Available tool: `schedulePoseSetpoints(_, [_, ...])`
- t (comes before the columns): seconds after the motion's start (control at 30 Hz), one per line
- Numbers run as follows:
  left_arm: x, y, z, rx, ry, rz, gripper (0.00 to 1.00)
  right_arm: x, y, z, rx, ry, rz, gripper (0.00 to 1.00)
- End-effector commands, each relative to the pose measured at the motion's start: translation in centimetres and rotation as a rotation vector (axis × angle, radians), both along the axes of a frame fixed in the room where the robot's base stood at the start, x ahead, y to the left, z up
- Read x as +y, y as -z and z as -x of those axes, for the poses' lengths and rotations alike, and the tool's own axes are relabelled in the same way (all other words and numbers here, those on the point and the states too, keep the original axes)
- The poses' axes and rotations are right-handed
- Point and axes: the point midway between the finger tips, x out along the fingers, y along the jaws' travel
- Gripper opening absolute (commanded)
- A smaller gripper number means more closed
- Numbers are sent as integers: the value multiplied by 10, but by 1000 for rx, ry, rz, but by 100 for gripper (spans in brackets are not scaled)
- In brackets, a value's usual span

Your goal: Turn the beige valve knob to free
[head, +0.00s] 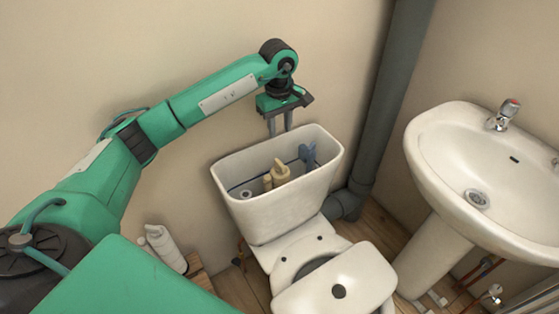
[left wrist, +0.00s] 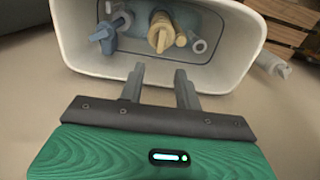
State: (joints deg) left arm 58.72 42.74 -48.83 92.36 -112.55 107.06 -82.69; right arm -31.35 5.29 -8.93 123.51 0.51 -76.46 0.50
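The beige valve knob (head: 280,170) stands inside the open toilet tank (head: 239,208), near its middle. It also shows in the left wrist view (left wrist: 162,32), upper middle, beyond the fingertips and apart from them. My left gripper (head: 280,132) hangs over the tank's back rim, pointing down. In the left wrist view its two fingers (left wrist: 159,75) are apart with nothing between them, so it is open and empty. My right gripper is not in view.
A blue-grey valve (head: 307,154) stands right of the beige knob; a grey tube (head: 245,194) is to its left. The tank walls surround them. A grey pipe (head: 384,100) and white sink (head: 440,150) are to the right.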

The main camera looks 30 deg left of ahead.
Motion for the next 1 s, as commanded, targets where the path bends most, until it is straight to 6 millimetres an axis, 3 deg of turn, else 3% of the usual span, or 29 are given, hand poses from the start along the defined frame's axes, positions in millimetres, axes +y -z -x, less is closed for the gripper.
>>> schedulePoseSetpoints(0.17, [4,12,0,7,0,-14,34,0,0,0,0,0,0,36])
schedulePoseSetpoints(0.7, [2,117,0,6,-1,-10,34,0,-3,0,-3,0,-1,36])
schedulePoseSetpoints(1.0, [2,137,-1,3,0,-11,34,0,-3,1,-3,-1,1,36])
